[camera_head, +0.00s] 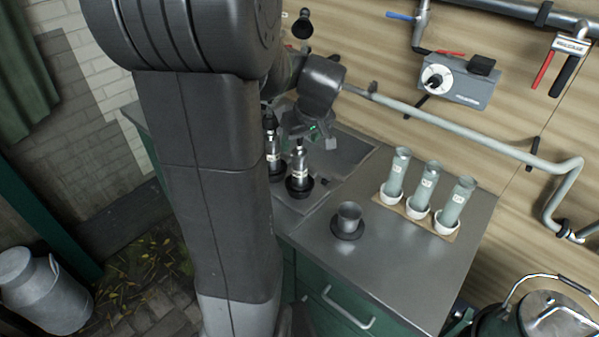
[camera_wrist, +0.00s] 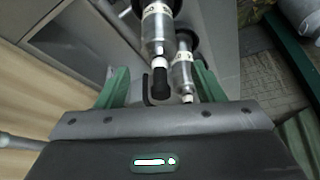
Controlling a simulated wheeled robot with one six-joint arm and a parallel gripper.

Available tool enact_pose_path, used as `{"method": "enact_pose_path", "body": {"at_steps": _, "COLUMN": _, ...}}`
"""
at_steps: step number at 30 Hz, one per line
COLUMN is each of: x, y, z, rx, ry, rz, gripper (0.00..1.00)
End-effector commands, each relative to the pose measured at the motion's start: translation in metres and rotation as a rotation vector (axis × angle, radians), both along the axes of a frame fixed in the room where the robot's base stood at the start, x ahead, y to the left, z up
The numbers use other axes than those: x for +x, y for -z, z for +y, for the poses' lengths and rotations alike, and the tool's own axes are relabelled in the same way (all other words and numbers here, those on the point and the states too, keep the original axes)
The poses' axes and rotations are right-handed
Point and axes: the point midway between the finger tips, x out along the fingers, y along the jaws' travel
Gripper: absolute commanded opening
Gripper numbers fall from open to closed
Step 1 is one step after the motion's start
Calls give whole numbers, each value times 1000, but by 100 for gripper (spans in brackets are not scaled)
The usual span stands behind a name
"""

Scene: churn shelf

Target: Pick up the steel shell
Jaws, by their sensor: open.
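Two slim steel shells with pale bands stand upright in dark round bases. In the head view, the nearer steel shell (camera_head: 299,168) is just below my gripper (camera_head: 308,132), and the other steel shell (camera_head: 272,150) is to its left, partly behind my arm. In the wrist view, the larger-looking steel shell (camera_wrist: 157,28) points its dark tip between the green fingers of my gripper (camera_wrist: 160,78). The second shell (camera_wrist: 182,72) shows to its right, near the right finger. My gripper is open. I cannot tell whether a finger touches either shell.
A grey cup (camera_head: 349,213) sits in a dark base on the steel counter (camera_head: 400,262). Several pale tubes (camera_head: 427,180) stand in white cups on a board at right. A pipe (camera_head: 450,130) crosses the wall behind. The counter's front right is clear.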

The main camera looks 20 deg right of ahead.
Motion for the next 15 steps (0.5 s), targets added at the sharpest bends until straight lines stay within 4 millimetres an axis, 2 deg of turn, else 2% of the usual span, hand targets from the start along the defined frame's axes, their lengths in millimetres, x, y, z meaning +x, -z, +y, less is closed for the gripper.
{"method": "enact_pose_path", "body": {"at_steps": 3, "x": 7, "y": 16, "z": 2, "rx": 2, "ry": 0, "rz": 3, "gripper": 62}}
{"method": "enact_pose_path", "body": {"at_steps": 7, "x": 12, "y": 26, "z": 2, "rx": 1, "ry": 0, "rz": 2, "gripper": 62}}
{"method": "enact_pose_path", "body": {"at_steps": 15, "x": 13, "y": 29, "z": 2, "rx": -1, "ry": 0, "rz": 0, "gripper": 62}}
